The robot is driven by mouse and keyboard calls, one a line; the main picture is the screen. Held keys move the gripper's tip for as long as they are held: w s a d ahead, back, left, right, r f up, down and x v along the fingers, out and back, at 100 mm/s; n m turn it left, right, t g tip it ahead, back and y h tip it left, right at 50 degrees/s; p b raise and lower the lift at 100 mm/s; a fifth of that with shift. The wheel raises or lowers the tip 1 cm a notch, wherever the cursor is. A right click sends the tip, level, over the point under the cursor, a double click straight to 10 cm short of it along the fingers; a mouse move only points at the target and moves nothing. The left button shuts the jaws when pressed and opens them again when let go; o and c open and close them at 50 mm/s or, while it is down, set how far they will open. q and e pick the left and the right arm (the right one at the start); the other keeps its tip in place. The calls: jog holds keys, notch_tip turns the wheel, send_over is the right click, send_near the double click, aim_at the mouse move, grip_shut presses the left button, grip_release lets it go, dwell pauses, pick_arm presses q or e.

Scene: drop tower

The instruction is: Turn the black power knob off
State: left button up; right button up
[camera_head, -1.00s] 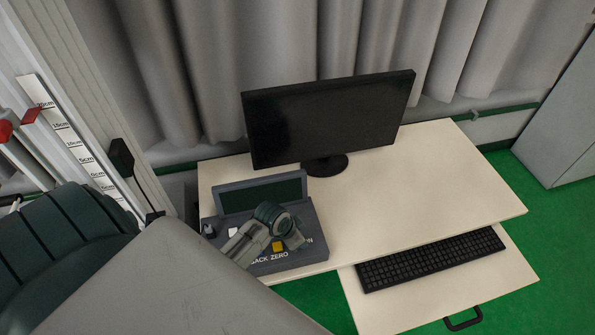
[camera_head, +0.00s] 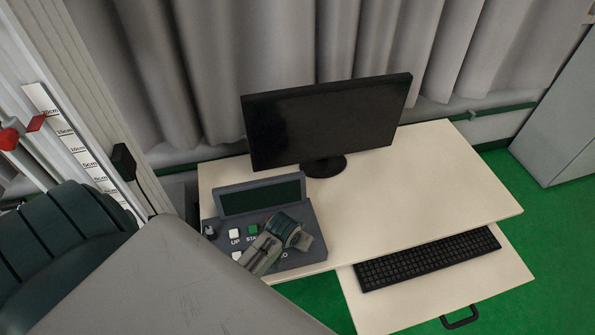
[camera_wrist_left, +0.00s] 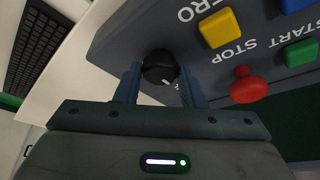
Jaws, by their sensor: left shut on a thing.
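The black power knob (camera_wrist_left: 160,66) sits near the edge of the grey control box, between my left gripper's two fingers in the left wrist view. A short white mark shows on its lower side there. My left gripper (camera_wrist_left: 160,82) is shut on the knob. In the head view my left wrist (camera_head: 287,232) is over the right part of the control box (camera_head: 313,218) and hides the knob. My right gripper is not in view.
A red button (camera_wrist_left: 247,87), yellow button (camera_wrist_left: 220,27) and green button (camera_wrist_left: 300,53) are close to the knob. A monitor (camera_head: 328,120) stands behind the box. A keyboard (camera_head: 428,258) lies on the lower shelf. The desk right of the box is clear.

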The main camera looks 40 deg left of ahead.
pick_arm(q)
jog(key=o, duration=1)
jog(key=shift+s+r, duration=0.15)
jog(key=shift+r, duration=0.2)
jog(key=b+v, duration=0.2)
jog(key=v, duration=0.8)
jog(key=shift+b, duration=0.3)
